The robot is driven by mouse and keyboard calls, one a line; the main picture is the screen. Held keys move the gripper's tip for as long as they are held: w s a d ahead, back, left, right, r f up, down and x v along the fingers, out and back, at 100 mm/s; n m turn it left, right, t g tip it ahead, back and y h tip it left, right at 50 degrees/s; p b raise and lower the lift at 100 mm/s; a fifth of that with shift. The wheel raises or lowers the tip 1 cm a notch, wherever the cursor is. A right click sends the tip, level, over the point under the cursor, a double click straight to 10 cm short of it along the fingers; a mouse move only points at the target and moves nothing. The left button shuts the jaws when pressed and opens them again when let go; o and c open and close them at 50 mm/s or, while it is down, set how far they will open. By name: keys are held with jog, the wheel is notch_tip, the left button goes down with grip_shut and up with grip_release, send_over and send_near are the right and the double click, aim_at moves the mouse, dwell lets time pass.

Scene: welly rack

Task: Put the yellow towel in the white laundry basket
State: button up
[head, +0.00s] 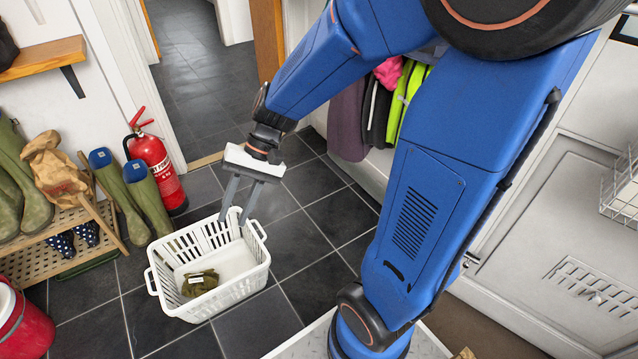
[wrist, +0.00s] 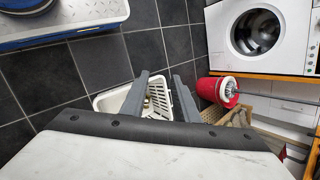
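The white laundry basket (head: 212,302) stands on the dark tiled floor, with slotted sides and a handle at each end. A small folded olive-yellow cloth (head: 200,282) lies inside it on the bottom, towards the left; it looks like the towel, though its colour is dull. My gripper (head: 234,218) points down at the basket's far side, its fingers apart with nothing between them. The fingertips overlap the far rim in the head view, so their exact height is unclear. In the wrist view the basket (wrist: 108,102) is partly hidden behind the fingers (wrist: 160,105), with a bit of the cloth visible between them.
A red fire extinguisher (head: 158,170) stands behind the basket by the doorway. A wooden boot rack (head: 60,240) with green wellies is at the left, and a red bucket (head: 22,325) at the lower left. Coats hang at the back. Tiles right of the basket are clear.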

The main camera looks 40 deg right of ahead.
jog(key=s+d+r+n+t+h, duration=0.2)
jog(key=s+d+r+t+h, duration=0.1)
jog(key=d, duration=0.4)
jog(key=s+d+r+n+t+h, duration=0.2)
jog(key=s+d+r+t+h, duration=0.1)
jog(key=s+d+r, duration=0.3)
jog(key=shift+s+d+h, duration=0.6)
jog(key=shift+s+d, duration=0.6)
